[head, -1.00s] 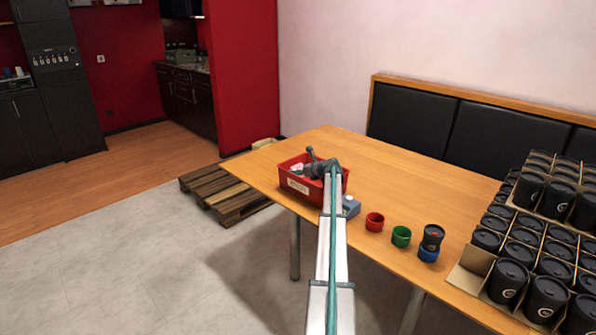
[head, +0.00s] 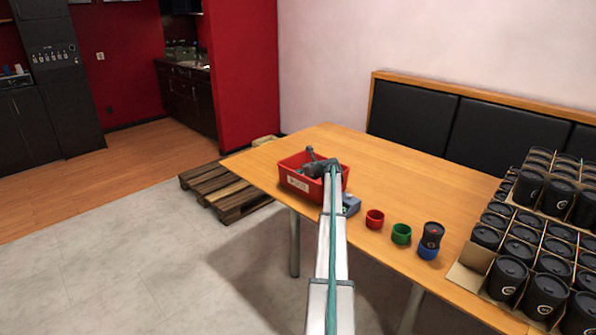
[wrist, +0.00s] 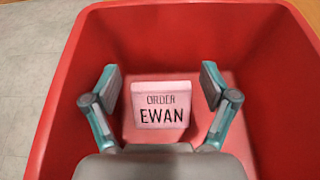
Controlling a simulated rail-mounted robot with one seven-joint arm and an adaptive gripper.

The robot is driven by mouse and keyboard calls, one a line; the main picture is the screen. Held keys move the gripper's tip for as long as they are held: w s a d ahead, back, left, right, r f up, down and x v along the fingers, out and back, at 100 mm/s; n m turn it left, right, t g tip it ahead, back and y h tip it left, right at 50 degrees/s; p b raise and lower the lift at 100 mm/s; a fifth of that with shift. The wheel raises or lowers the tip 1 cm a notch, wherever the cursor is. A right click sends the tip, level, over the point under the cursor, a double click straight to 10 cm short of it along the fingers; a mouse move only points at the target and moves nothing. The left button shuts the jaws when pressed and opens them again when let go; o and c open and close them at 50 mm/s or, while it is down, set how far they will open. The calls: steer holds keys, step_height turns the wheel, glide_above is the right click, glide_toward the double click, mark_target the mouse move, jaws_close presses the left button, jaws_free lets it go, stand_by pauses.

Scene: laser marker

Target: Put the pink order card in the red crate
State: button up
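The pink order card (wrist: 162,104), printed "ORDER EWAN", shows in the wrist view inside the red crate (wrist: 58,112), apparently down at its floor. My gripper (wrist: 161,84) is open, with one finger on each side of the card and a visible gap to both. In the head view the red crate (head: 312,194) stands near the table's left front edge. My gripper (head: 312,164) is at the crate's opening there, and the card cannot be seen from that side.
Boxes of several black cups fill the right side.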

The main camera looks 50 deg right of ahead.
steer(key=shift+r, duration=0.1)
steer(key=shift+r, duration=0.3)
steer(key=b+v, duration=0.1)
steer(key=v, duration=1.1)
steer(key=shift+r, duration=0.2)
